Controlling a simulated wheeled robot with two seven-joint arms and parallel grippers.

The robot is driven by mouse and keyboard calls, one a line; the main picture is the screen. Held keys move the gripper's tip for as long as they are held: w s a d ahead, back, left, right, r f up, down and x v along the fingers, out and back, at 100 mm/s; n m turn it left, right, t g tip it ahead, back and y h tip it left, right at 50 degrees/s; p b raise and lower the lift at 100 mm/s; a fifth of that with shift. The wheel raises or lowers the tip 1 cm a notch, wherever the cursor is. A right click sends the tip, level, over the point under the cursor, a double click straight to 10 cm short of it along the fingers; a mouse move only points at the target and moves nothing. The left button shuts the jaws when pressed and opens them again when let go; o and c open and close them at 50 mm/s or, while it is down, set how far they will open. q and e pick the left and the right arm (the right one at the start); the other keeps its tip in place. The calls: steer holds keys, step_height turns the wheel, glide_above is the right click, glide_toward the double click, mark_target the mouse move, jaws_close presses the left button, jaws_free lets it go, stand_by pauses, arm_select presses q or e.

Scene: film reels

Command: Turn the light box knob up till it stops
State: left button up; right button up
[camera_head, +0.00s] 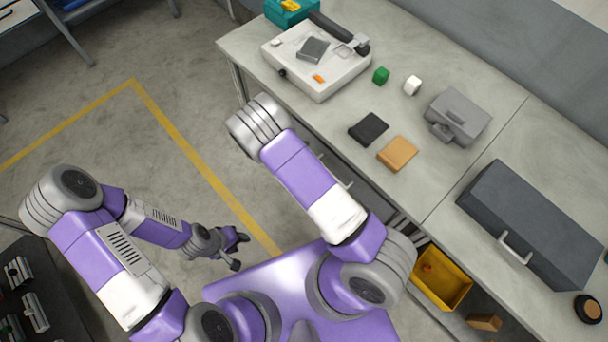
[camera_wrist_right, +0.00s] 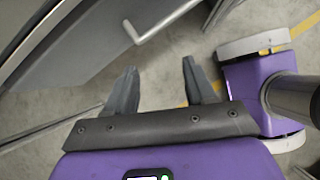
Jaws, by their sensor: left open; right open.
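A white box (camera_head: 322,78), which I take for the light box, sits on the grey workbench at the top. A small dark knob (camera_head: 282,73) shows on its side at the left, with an orange piece on its top near the front edge. I cannot read the knob's setting. My left gripper (camera_head: 239,252) is open and empty, low over the floor, well away from the box. My right gripper shows only in the right wrist view (camera_wrist_right: 160,72), open with nothing between its fingers. It points toward floor and grey furniture; neither box nor knob shows there.
A large dark case (camera_head: 530,225) stands at right. A yellow bin (camera_head: 441,278) sits below the bench.

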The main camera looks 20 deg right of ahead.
steer(key=shift+s+a+f+m+g+y, duration=0.15)
steer(key=shift+s+f+m+y, duration=0.25)
steer(key=shift+s+f, duration=0.25)
steer(key=shift+s+a+f+m+g+y, duration=0.15)
steer(key=shift+s+f+m+y, duration=0.2)
steer(key=shift+s, duration=0.4)
